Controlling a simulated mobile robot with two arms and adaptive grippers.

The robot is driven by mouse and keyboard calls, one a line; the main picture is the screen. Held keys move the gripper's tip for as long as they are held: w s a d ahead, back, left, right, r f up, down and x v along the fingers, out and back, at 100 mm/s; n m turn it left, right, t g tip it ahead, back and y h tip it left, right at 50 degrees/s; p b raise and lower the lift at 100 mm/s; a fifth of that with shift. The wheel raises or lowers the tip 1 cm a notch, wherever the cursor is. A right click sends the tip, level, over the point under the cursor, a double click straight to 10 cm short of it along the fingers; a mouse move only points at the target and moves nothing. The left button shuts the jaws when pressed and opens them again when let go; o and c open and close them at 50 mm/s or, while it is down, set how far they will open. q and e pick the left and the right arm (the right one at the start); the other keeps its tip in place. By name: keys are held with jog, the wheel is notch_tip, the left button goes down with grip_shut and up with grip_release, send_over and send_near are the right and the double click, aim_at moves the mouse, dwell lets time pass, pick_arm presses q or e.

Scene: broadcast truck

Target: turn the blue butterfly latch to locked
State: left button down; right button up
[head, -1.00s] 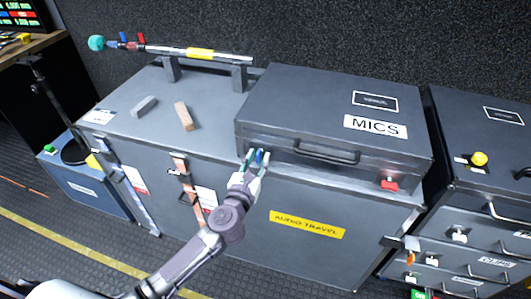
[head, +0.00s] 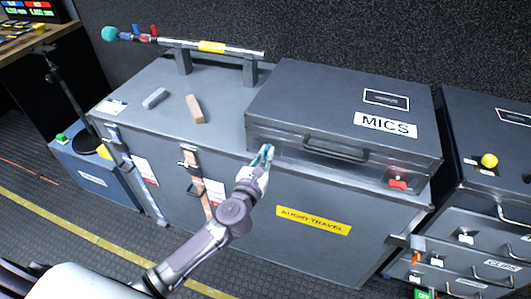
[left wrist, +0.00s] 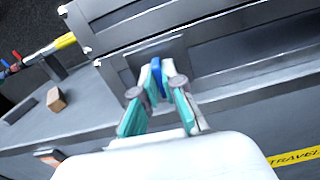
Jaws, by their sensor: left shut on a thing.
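The blue butterfly latch (left wrist: 158,76) is on the front left of the grey MICS case (head: 345,110), near its lower edge. In the left wrist view its blue wing stands between my fingertips. My left gripper (head: 265,153) is shut on this latch; it also shows in the left wrist view (left wrist: 160,82), with teal finger pads on either side of the blue part. In the head view the fingers hide most of the latch. A red latch (head: 397,184) is on the front right of the same case. My right gripper is not in view.
The MICS case rests on a large grey trunk with a yellow AUDIO TRAVEL label (head: 313,220). A wooden block (head: 195,109) and a grey block (head: 155,98) lie on the trunk's left top. A drawer unit (head: 470,210) stands at the right.

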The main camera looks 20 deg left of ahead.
pick_arm(q)
jog(key=shift+w+d+r+m+p, duration=0.1)
jog(key=shift+m+p, duration=2.15)
jog(key=shift+m, duration=2.05)
jog(key=shift+w+d+r+m+p, duration=0.1)
jog(key=shift+m+p, duration=2.15)
jog(key=shift+m, duration=2.05)
jog(key=shift+f, duration=0.1)
jog(key=c, duration=1.3)
grip_release()
jog(key=shift+s, duration=0.1)
jog(key=shift+f, duration=0.15)
jog(key=shift+f, duration=0.1)
